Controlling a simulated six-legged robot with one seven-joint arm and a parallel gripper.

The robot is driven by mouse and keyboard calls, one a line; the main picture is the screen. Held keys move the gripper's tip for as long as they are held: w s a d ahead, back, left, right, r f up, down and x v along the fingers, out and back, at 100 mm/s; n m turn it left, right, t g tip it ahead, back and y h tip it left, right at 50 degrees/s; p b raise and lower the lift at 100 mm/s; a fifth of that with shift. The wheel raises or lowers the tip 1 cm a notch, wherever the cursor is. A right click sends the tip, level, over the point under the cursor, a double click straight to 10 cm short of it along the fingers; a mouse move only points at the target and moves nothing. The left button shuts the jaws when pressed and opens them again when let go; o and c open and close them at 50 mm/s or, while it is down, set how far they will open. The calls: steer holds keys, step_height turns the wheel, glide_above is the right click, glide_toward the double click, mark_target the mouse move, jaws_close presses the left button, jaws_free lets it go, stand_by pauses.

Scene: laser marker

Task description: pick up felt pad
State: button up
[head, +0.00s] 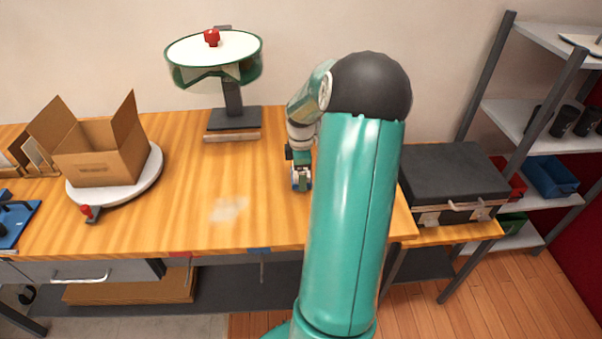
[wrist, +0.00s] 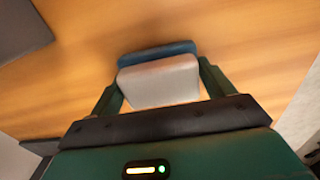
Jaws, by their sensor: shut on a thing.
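The felt pad (wrist: 160,82) is a small block with a light grey face and a blue layer behind it. In the wrist view it sits between the two green fingers of my gripper (wrist: 161,76), which is shut on it. In the head view my gripper (head: 301,178) points down at the right part of the wooden workbench (head: 185,220). Only a small blue bit of the pad shows there, and I cannot tell whether the pad touches the bench top.
A green-rimmed round fixture (head: 213,65) on a dark stand is left of my gripper. An open cardboard box (head: 100,155) stands on a white turntable (head: 140,183) further left. A black case (head: 455,180) is at the right. The bench middle is clear except for a pale smudge (head: 228,209).

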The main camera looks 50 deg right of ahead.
steer(key=shift+r, duration=0.4)
step_height(320, 180, up, 2)
steer(key=shift+r, duration=0.25)
steer(key=a+r, duration=0.2)
steer(key=s+a+r, duration=0.1)
steer(key=a+r, duration=0.1)
steer(key=r, duration=0.1)
steer(key=shift+a+r, duration=0.1)
steer(key=shift+a, duration=0.15)
steer(key=s+a+r, duration=0.2)
steer(key=a+r, duration=0.2)
steer(key=a, duration=0.5)
steer(key=shift+s, duration=0.2)
steer(key=shift+r, duration=0.1)
